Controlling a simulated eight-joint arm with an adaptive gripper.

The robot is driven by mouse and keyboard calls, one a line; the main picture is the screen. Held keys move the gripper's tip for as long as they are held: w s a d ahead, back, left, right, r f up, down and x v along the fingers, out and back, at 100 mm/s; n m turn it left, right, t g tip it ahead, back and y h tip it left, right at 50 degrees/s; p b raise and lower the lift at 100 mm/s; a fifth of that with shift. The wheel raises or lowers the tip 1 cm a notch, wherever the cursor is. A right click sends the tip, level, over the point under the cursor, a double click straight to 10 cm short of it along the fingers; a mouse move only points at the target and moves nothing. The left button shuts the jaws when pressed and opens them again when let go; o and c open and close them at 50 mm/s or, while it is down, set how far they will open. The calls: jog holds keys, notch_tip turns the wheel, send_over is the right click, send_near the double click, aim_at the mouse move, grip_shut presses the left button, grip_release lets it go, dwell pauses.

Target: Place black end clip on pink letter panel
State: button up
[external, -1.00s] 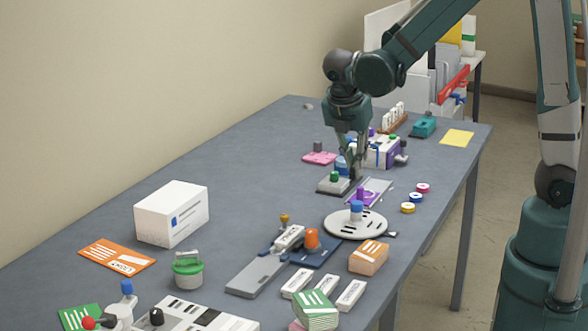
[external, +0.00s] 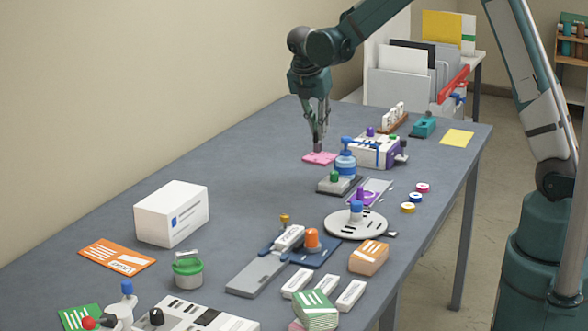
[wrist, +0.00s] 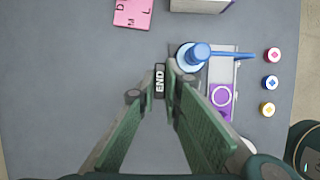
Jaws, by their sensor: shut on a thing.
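My gripper (external: 317,141) is shut on the black end clip (wrist: 160,80), which shows a white END label between the fingertips in the wrist view. The pink letter panel (external: 319,158) lies flat toward the far left side of the table. In the external view the fingertips overlap it from above, with a dark grey piece at their tips; contact is unclear. In the wrist view the panel (wrist: 131,13) is cut off at the top, with dark letters, and appears beyond the clip.
A grey base with a green knob (external: 336,185) is nearer. Small coloured discs (wrist: 271,82) lie at the right. Table left of the panel is clear.

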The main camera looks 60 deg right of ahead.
send_over(322, 155)
jog(key=a, duration=0.2)
jog(key=f, duration=0.2)
jog(key=shift+d+p, duration=0.1)
jog(key=shift+p, duration=0.25)
jog(key=shift+f, duration=3.1)
jog(key=shift+f, duration=0.1)
jog(key=shift+f+b, duration=0.3)
jog(key=shift+f, duration=1.45)
jog(key=shift+f, duration=0.15)
jog(key=o, duration=0.7)
